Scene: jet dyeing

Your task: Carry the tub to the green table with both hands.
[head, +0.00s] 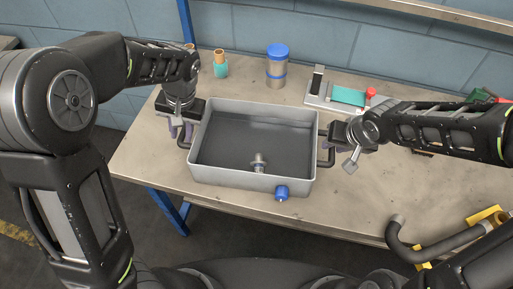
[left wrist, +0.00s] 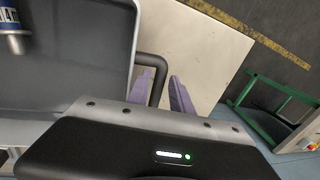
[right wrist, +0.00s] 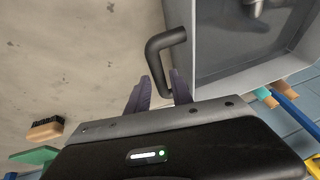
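The grey rectangular tub (head: 254,184) stands on the beige worktop, with a black bar handle at each end. A metal fitting (head: 259,162) shows inside, and a blue cap (head: 282,192) on its front wall. My left gripper (head: 178,131) is at the left handle (head: 184,143); in the left wrist view its purple fingers (left wrist: 164,92) stand apart with the handle (left wrist: 157,68) between them. My right gripper (head: 328,140) is at the right handle (head: 327,158); in the right wrist view its fingers (right wrist: 160,92) are apart on either side of the handle (right wrist: 155,55). The green table is not clearly identifiable.
The worktop (head: 360,205) also holds a blue-lidded jar (head: 277,66), a teal-wrapped cone (head: 220,64), a board with a teal pad (head: 348,95) and a black hooked pipe (head: 430,245). A green frame (left wrist: 282,108) stands on the floor in the left wrist view.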

